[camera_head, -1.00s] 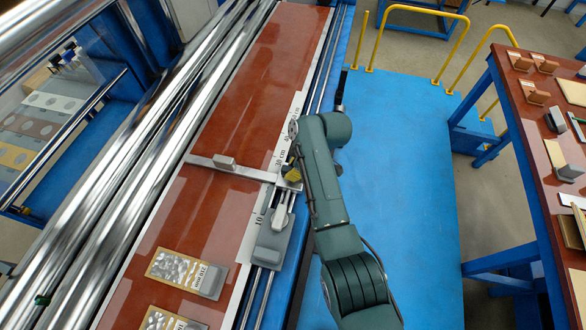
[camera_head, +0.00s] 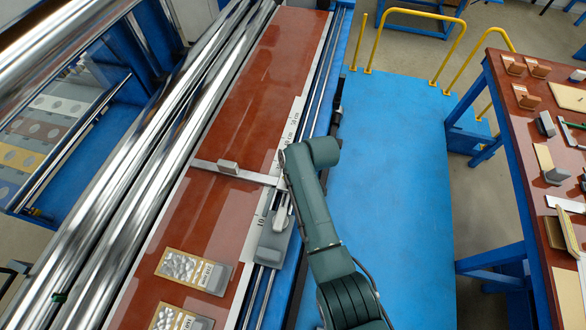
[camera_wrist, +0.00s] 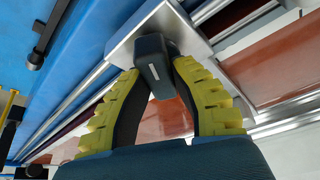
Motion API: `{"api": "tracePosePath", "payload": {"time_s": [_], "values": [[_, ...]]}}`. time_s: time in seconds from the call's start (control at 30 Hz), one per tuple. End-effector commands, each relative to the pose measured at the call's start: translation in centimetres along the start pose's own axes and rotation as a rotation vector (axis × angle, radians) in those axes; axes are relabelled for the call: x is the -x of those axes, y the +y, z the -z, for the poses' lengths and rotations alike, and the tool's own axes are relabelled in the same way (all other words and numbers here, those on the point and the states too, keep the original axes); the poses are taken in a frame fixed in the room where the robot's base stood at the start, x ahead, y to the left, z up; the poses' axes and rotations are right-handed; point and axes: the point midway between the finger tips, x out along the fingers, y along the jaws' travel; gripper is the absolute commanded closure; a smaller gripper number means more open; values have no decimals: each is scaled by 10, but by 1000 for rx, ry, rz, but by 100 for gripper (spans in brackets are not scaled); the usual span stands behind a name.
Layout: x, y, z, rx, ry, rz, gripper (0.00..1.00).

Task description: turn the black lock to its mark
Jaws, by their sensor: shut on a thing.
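The black lock (camera_wrist: 153,68) shows in the wrist view as a dark knob with a short white line on its face. It sits on a silver metal block (camera_wrist: 165,20). My gripper (camera_wrist: 156,76) has two ribbed yellow fingers, one on each side of the lock, with their tips closed on it. In the head view my arm hides the lock and the fingers. There the metal carriage (camera_head: 272,236) with its crossbar (camera_head: 205,166) lies on the rails just left of my wrist. I cannot tell whether the lock's line meets a mark.
A brown board (camera_head: 225,125) with a scale strip (camera_head: 291,122) runs beside long chrome rollers (camera_head: 150,140). Two sample plates (camera_head: 193,270) lie at its near end. A blue platform (camera_head: 390,160) is clear on the right, before a parts table (camera_head: 535,150).

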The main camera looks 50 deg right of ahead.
Motion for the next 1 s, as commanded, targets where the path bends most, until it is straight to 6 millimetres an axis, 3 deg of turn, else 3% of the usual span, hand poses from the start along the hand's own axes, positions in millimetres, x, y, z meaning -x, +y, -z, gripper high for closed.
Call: {"api": "tracePosePath", "payload": {"time_s": [1.0], "values": [[-6, -3, -4, -845, -11, -348, 100]]}}
